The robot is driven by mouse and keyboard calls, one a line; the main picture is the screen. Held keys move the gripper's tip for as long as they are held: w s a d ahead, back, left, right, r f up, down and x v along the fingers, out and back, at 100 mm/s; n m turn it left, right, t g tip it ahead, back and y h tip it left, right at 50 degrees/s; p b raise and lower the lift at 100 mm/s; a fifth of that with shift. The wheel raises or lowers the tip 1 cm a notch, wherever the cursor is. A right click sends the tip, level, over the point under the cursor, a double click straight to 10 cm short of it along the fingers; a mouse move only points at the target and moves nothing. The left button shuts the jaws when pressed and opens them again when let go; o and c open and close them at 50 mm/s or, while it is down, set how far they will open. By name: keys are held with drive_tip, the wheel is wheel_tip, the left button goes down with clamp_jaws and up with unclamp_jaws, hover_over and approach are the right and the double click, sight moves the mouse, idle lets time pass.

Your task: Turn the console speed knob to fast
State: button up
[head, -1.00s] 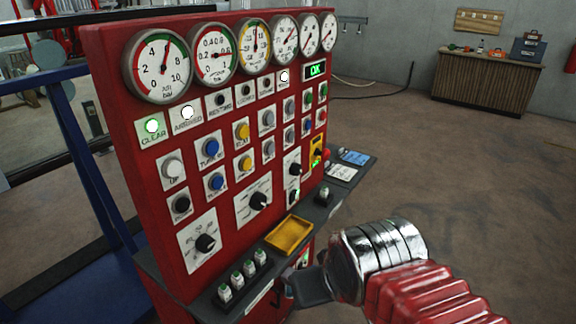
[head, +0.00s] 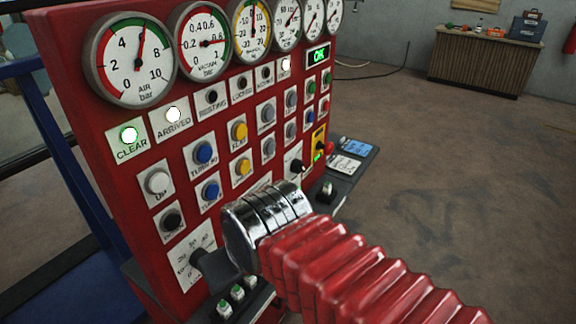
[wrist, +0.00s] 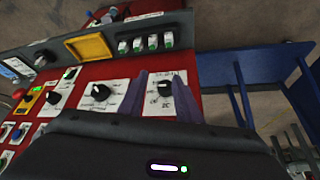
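The red console's lower-left dial panel (head: 181,254) carries a black knob, largely covered by my dark gripper (head: 203,262) in the head view. In the wrist view, my gripper (wrist: 160,80) is open, and this black knob (wrist: 165,88) shows between its two purple-grey fingers. I cannot tell whether the fingers touch it. The labels are too small to tell which knob is speed.
Gauges line the console top, with lit CLEAR (head: 130,135) and ARRIVED (head: 173,114) lamps and rows of buttons below. A ledge with green-topped switches (wrist: 152,42) and a yellow tray (wrist: 90,47) juts out below the knobs. A blue frame (wrist: 240,85) stands beside the console.

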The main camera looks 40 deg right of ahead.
drive_tip(key=shift+o, duration=0.2)
drive_tip(key=shift+w, duration=0.1)
drive_tip(key=shift+o, duration=1.6)
drive_tip(key=shift+w+d+f, duration=0.1)
drive_tip(key=shift+d+f, duration=0.05)
drive_tip(key=shift+d, duration=0.15)
drive_tip(key=shift+o, duration=1)
drive_tip(key=w+d+f+m+g+y, duration=0.2)
drive_tip(key=d+f+m+g, duration=0.2)
drive_tip(key=d+f+m, duration=0.5)
drive_tip(key=d+f, duration=0.1)
drive_tip(key=d, duration=0.3)
drive_tip(key=shift+w+d, duration=0.15)
drive_tip(key=w+d+f+m+t+y, duration=0.3)
drive_tip(key=d+m+t, duration=0.25)
drive_tip(key=d, duration=0.45)
drive_tip(key=w+d+f+m+t+y, duration=0.2)
drive_tip(key=w+d+m+t+y, duration=0.15)
drive_tip(key=d+m, duration=0.45)
drive_tip(key=w+d+r+m+t+h, duration=0.1)
drive_tip(key=w+d+r+t, duration=0.2)
drive_tip(key=d+r+t, duration=0.3)
drive_tip(key=d, duration=0.4)
drive_tip(key=shift+d+r+h, duration=0.15)
drive_tip(key=shift+r+h, duration=0.15)
drive_tip(key=shift+h, duration=0.05)
